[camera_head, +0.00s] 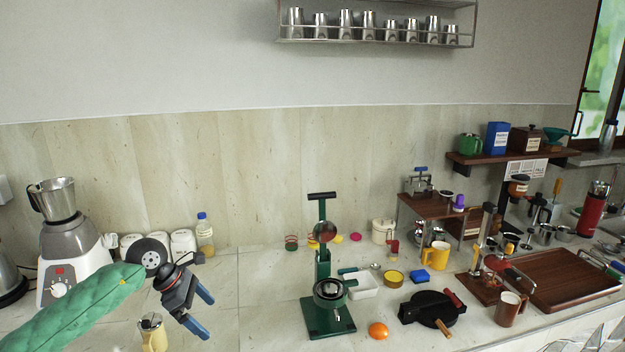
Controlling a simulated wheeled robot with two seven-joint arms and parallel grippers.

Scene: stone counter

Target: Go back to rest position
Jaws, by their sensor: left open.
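My left gripper (203,314) hangs above the left part of the counter, at the end of my green-sleeved left arm. Its two blue fingers are spread apart and I see nothing between them. A cream-coloured jug (152,334) stands on the counter just left of and below the gripper, partly cut off by the bottom edge of the view. My right gripper does not show.
A blender (62,240) stands at left. A green press (327,290) stands mid-counter, with an orange (378,331), a black waffle-type iron (432,308) and mugs to its right. A wooden tray (562,280) lies at right. Counter between gripper and press is clear.

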